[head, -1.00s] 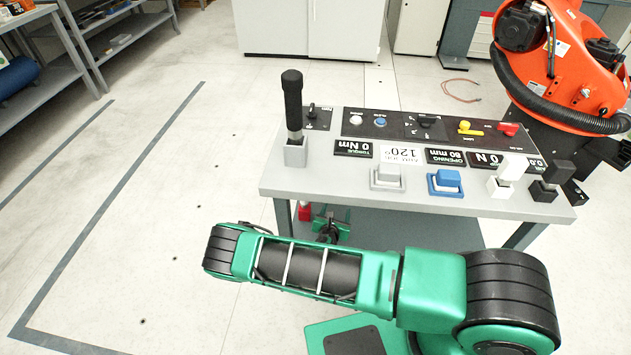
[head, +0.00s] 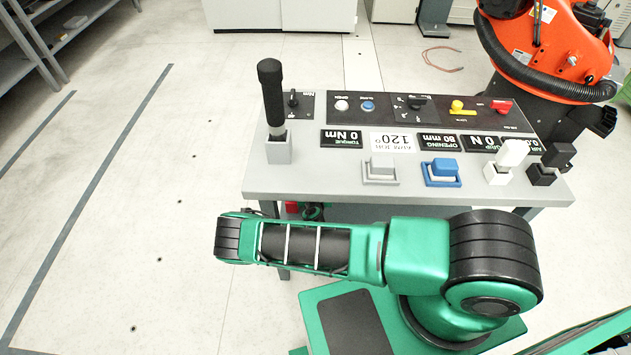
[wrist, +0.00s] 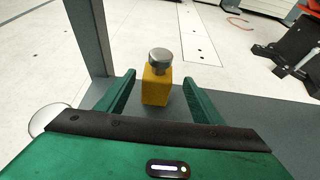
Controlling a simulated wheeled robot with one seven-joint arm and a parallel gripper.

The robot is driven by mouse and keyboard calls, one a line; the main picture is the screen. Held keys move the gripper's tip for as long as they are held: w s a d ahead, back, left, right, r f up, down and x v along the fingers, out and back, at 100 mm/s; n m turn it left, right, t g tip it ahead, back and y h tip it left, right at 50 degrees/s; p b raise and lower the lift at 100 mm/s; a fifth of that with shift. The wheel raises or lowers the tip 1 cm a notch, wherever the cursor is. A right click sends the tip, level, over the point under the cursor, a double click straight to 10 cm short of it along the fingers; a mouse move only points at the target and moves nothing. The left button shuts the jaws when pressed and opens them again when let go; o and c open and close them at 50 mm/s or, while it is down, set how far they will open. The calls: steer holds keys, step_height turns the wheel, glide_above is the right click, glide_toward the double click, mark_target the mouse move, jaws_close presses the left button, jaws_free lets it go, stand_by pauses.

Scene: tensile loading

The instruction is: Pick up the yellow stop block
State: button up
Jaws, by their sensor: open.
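The yellow stop block (wrist: 156,87) shows in the wrist view, upright on a grey surface, with a round metal knob (wrist: 160,57) on top. My gripper (wrist: 159,82) is open, its two green fingers spread to the left and right of the block. The block stands at the opening between the fingertips, with a visible gap on both sides. I cannot tell whether it is fully between them in depth.
A grey control bench (head: 330,187) carries a black-handled lever (head: 272,95), switches, displays and several coloured blocks. An orange robot arm (head: 545,45) stands at the back right. In the wrist view a grey post (wrist: 90,40) rises left of the block. Open floor (head: 150,200) lies to the left.

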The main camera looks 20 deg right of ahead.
steer(key=x, duration=0.5)
steer(key=shift+a+f, duration=0.15)
steer(key=shift+a, duration=0.1)
jaws_close()
